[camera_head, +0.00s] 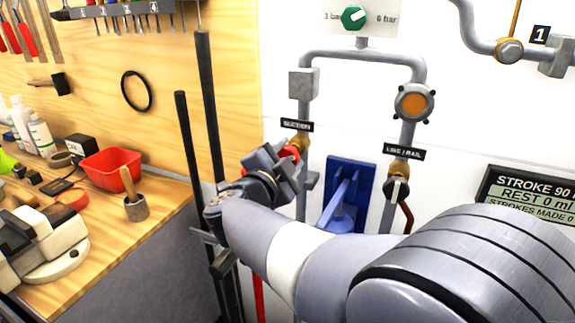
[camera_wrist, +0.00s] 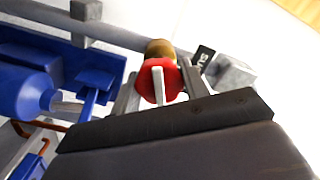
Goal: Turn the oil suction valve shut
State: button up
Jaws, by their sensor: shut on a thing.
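The suction valve has a brass body (camera_head: 301,143) and a red handle (camera_head: 289,154), on the left grey pipe below the "SUCTION" label (camera_head: 297,125). My gripper (camera_head: 277,162) is at this valve and hides much of the handle. In the wrist view the red handle (camera_wrist: 158,80) sits between the two fingers of my gripper (camera_wrist: 160,92), with a pale bar across its middle and the brass body (camera_wrist: 160,48) behind. My gripper is shut on the handle. The handle's exact turn is hard to tell.
A second valve (camera_head: 397,187) hangs under the "LINE / RAIL" label on the right pipe. A blue pump (camera_head: 346,197) stands between the pipes. Tall dark rods (camera_head: 208,110) rise left of my arm. A workbench (camera_head: 165,205) with tools is at left.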

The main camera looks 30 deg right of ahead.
jog(key=m+b, duration=0.3)
jog(key=m, duration=0.1)
jog(key=shift+f+m, duration=0.1)
jog(key=shift+m, duration=0.3)
dwell(0.4)
jog(key=o, duration=1)
jog(key=shift+s+a, duration=0.1)
jog(key=v, duration=1)
jog(key=shift+s+a, duration=0.2)
jog(key=shift+d, duration=0.1)
jog(key=shift+x, duration=5.35)
